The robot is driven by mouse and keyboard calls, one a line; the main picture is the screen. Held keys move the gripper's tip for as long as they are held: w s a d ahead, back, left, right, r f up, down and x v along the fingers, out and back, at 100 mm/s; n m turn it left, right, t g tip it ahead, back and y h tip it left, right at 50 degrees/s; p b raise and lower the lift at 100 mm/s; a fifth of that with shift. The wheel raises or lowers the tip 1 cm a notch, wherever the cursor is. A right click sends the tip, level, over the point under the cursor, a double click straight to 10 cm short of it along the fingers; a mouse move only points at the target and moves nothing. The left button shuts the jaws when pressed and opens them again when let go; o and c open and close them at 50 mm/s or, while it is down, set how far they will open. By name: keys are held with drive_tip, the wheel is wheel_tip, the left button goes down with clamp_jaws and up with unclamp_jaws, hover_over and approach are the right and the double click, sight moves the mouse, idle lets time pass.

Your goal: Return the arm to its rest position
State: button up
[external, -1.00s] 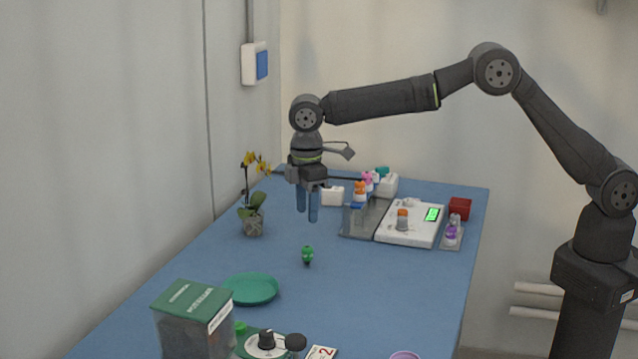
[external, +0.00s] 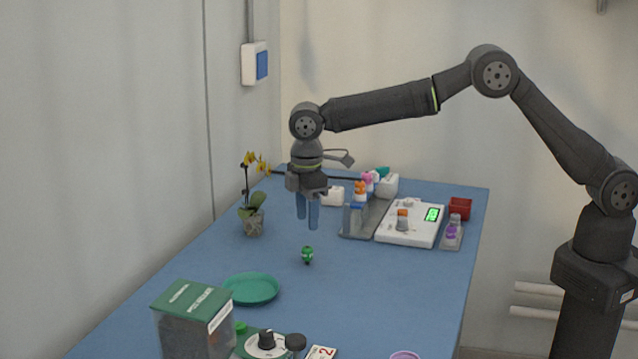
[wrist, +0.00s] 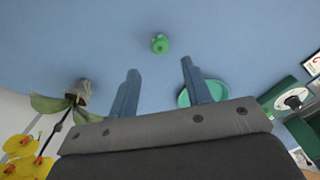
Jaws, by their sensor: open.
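My gripper (external: 307,212) is open and empty, with blue fingers pointing down above the blue table (external: 350,300). It hangs in the air on the far half of the table, right of the potted orchid. A small green bottle-like item (external: 307,255) stands on the table below and nearer than the fingertips. In the wrist view the two fingers (wrist: 158,85) are spread with nothing between them, and the green item (wrist: 160,44) lies beyond them. My arm is stretched out from its base at the right, elbow raised.
The orchid (external: 253,222) stands left of my gripper. A rack (external: 358,234) and a white device with green display (external: 410,228) stand right. A green dish (external: 252,289), a green-lidded box (external: 195,325) and a dial unit (external: 265,343) are at the front.

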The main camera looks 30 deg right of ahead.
sight(307, 247)
wheel_tip(307, 247, down, 7)
drive_tip(key=shift+f, duration=0.1)
drive_tip(key=shift+r, duration=1.75)
drive_tip(key=shift+f, duration=0.15)
